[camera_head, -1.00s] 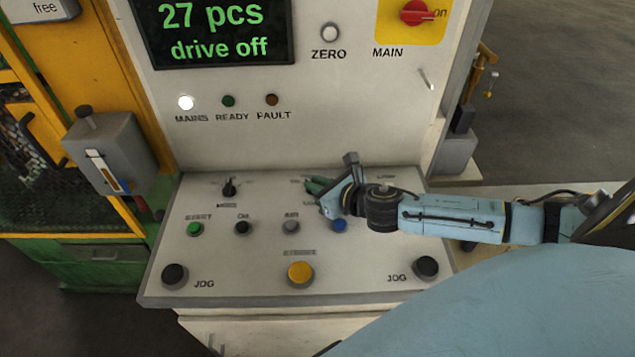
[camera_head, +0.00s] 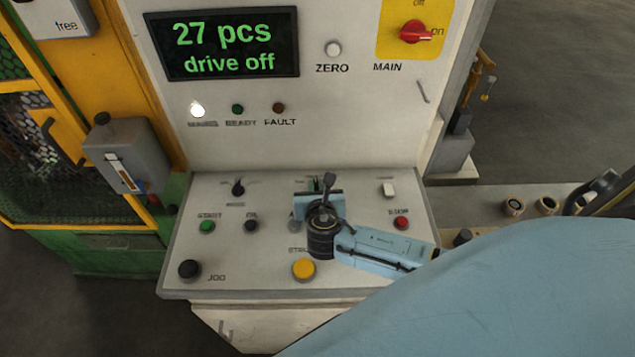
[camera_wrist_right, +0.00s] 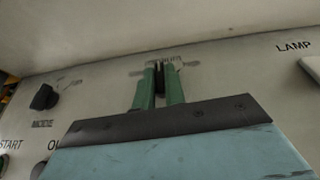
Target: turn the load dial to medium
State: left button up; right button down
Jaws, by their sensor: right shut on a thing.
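My right gripper (camera_head: 317,183) is at the upper middle of the sloping control panel (camera_head: 270,185). In the right wrist view its two green fingers (camera_wrist_right: 159,88) are shut on a black dial (camera_wrist_right: 160,76), the load dial, one finger on each side. The marks around this dial are too blurred to read, so I cannot tell its setting. In the head view the gripper mostly hides the dial. My left gripper is not in view.
The mode dial (camera_head: 238,188) is left of the gripper, and the white lamp switch (camera_head: 389,189) is right. Below are the green start button (camera_head: 207,226), red stop button (camera_head: 401,223) and yellow button (camera_head: 303,269). The display (camera_head: 230,45) reads "27 pcs, drive off".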

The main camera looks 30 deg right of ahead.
jog(key=shift+m+h, duration=0.4)
jog(key=shift+h, duration=0.1)
jog(key=c, duration=1.5)
grip_release()
jog(key=shift+o, duration=0.2)
jog(key=shift+a, duration=0.1)
jog(key=v, duration=1.3)
jog(key=shift+r+p, duration=0.35)
